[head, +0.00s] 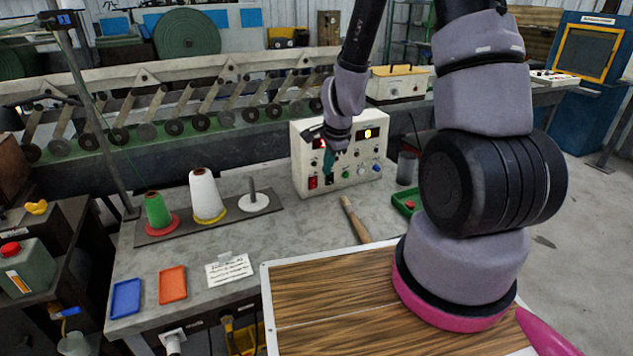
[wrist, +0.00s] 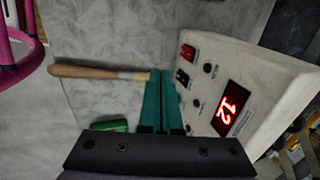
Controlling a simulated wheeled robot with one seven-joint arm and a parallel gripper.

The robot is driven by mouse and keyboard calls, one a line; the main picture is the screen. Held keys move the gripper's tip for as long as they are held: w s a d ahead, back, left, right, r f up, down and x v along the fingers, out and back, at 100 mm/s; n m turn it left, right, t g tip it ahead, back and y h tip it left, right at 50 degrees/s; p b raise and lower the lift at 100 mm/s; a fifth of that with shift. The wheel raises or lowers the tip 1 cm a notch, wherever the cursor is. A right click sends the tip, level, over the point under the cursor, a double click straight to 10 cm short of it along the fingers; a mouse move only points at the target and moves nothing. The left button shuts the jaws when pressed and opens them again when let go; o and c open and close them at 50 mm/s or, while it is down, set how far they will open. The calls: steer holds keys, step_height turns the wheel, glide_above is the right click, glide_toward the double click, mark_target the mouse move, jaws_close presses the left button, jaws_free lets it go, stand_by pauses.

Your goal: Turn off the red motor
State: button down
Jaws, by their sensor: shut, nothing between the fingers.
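A cream control box (head: 312,160) stands at the back of the grey bench. A red rocker switch (head: 312,182) is low on the left of its front; it also shows in the wrist view (wrist: 187,52). A black rocker switch (wrist: 182,77) is beside it. A red lit display (wrist: 231,108) reads 12. My gripper (head: 328,172) is in front of the box's left half and partly hides its front. Its teal fingers (wrist: 161,76) are together and empty, apart from the red switch. Which way the red switch is set, I cannot tell.
A wooden-handled tool (head: 355,219) lies on the bench before the box. A green tray (head: 407,201) is to the right. Thread cones (head: 206,194) stand to the left. A wood-topped board (head: 330,305) is nearest me.

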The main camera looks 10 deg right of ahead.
mark_target(313, 183)
steer(key=x, duration=0.9)
steer(key=shift+w+f, duration=0.1)
steer(key=shift+f, duration=0.3)
steer(key=shift+w+a+f, duration=0.1)
steer(key=shift+w+a, duration=0.05)
steer(key=shift+w, duration=0.45)
steer(key=shift+w+a+f, duration=0.1)
steer(key=shift+w+a, duration=0.05)
steer(key=shift+w, duration=0.5)
steer(key=shift+w+f, duration=0.1)
steer(key=shift+w, duration=0.7)
steer(key=shift+a, duration=0.1)
steer(key=shift+w+f, duration=0.15)
steer(key=shift+w, duration=0.05)
